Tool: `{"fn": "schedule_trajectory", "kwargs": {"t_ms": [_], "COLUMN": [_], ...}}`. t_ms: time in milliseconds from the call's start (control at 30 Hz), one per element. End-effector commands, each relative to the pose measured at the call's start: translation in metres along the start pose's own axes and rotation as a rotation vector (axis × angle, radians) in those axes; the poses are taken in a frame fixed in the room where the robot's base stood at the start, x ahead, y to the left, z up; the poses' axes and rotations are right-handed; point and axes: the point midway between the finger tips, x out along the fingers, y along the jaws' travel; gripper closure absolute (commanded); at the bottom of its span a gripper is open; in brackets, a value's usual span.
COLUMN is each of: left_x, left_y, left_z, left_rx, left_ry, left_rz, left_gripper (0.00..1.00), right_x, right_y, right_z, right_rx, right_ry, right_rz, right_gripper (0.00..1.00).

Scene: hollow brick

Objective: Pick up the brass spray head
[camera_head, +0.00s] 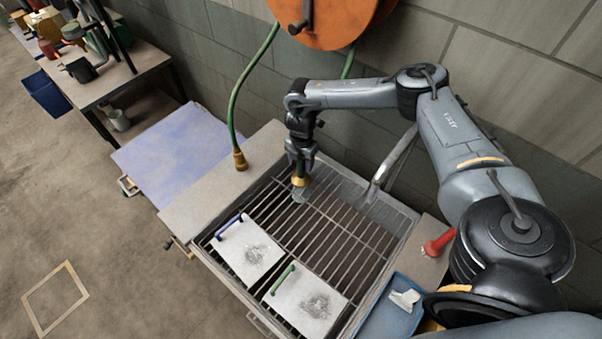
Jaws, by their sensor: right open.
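A flared brass spray head (300,181) is at the upper left part of the metal grate, directly below my right gripper. My right gripper (301,164) points down with its fingers open, at the top of this brass piece. Whether the fingers touch it, I cannot tell. A grey, round-edged shape shows just below the brass. A second brass piece (240,160) ends a green hose (238,108) on the counter to the left. My left gripper is not in view.
The grate (333,226) holds two white plates, one with a blue handle (230,227), one with a green handle (282,279). A bent metal spout (393,160) stands right of the gripper. An orange hose reel (325,18) hangs on the wall. A red object (438,244) lies right.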

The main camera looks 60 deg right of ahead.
Motion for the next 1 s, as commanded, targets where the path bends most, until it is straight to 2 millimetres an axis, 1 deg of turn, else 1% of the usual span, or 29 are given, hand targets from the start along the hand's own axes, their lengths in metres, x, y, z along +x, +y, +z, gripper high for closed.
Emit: {"fn": "schedule_trajectory", "kwargs": {"t_ms": [100,333,700,733,1000], "left_x": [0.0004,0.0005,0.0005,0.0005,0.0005], "left_y": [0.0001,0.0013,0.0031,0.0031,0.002], "left_z": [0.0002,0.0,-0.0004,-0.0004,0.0], "left_rx": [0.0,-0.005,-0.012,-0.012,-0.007], "left_ry": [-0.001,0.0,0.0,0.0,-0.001], "left_rz": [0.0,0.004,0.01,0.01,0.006], "left_gripper": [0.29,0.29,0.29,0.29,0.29], "right_x": [0.0059,0.0065,0.0064,0.0064,0.0051], "right_y": [0.0,-0.0001,-0.0001,-0.0001,0.0003], "right_z": [-0.0001,-0.0001,0.0,0.0,0.0], "right_rx": [0.0,0.0,0.0,0.0,0.0], "right_ry": [0.0,0.0,0.0,0.0,0.001], "right_rz": [0.0,0.0,0.0,0.0,0.001], "right_gripper": [0.42,0.42,0.99,1.0,1.0]}}
